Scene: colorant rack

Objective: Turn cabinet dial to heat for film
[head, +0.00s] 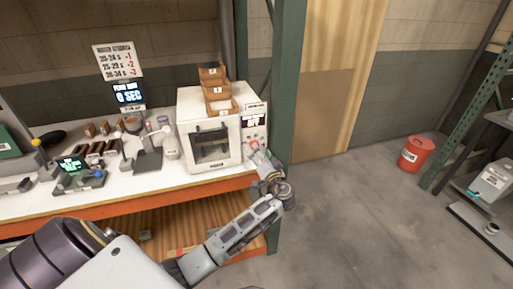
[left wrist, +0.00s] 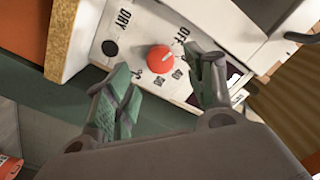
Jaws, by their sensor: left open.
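The white cabinet (head: 182,135) stands at the right end of the bench, with a dark window in its door and a control panel on its right side. Its red dial (left wrist: 161,58) sits on the white panel in the left wrist view, with DRY, OFF and number marks printed around it. I cannot tell clearly which mark the dial points to. My left gripper (left wrist: 157,68) is open, with its green-padded fingers spread on either side of the dial and apart from it. In the head view the left gripper (head: 260,158) is at the panel and partly covers it. My right gripper is not in view.
A green rack post (head: 287,85) rises close to the right of the panel. Bench devices and a 0 SEC display (head: 128,95) are to the left. An orange bucket (head: 416,153) stands on open floor at right.

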